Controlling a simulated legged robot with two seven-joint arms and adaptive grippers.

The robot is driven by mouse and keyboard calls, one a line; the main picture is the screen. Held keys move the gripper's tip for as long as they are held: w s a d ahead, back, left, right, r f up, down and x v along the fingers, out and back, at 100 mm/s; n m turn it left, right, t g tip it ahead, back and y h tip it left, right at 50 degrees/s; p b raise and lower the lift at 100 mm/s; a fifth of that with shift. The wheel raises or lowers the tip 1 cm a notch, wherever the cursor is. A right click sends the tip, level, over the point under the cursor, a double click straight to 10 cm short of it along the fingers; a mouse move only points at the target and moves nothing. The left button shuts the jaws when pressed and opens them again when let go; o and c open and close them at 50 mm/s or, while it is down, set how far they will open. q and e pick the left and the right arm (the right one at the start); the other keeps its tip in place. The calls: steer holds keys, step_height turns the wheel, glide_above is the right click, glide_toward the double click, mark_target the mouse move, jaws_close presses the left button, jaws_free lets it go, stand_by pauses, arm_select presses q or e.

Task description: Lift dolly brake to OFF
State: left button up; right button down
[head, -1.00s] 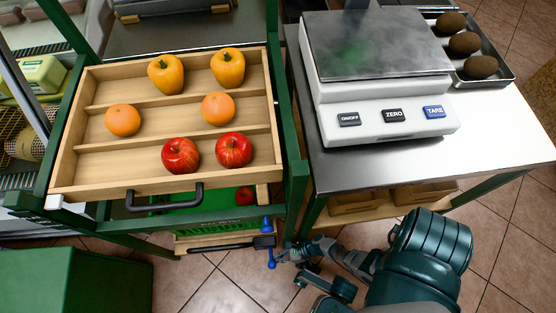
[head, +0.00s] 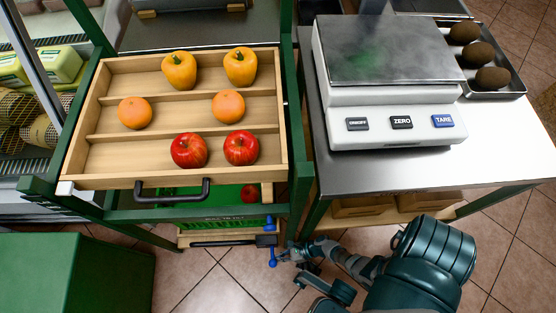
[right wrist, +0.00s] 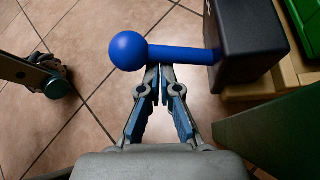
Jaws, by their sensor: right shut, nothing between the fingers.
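The dolly brake is a blue lever with a round knob (right wrist: 128,51) and a straight rod (right wrist: 185,55) coming out of a dark box (right wrist: 250,48) in the right wrist view. In the head view the blue knob (head: 272,262) hangs low at the dolly's (head: 205,238) front right corner, below the wooden tray. My right gripper (right wrist: 160,70) is shut and empty. Its fingertips are right at the rod, beside the knob; whether they touch it I cannot tell. In the head view the right gripper (head: 285,256) is small beside the lever. My left gripper is not in view.
A wooden tray (head: 115,183) with peppers, oranges and apples sits above the dolly. A green crate (head: 220,205) is on the dolly. A steel table (head: 420,172) with a scale (head: 390,95) stands right. A green box (head: 75,275) is at lower left. Tiled floor is open in front.

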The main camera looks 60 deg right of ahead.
step_height(320, 180, up, 10)
stand_by(0.6)
steer(key=shift+w+f, duration=0.1)
stand_by(0.4)
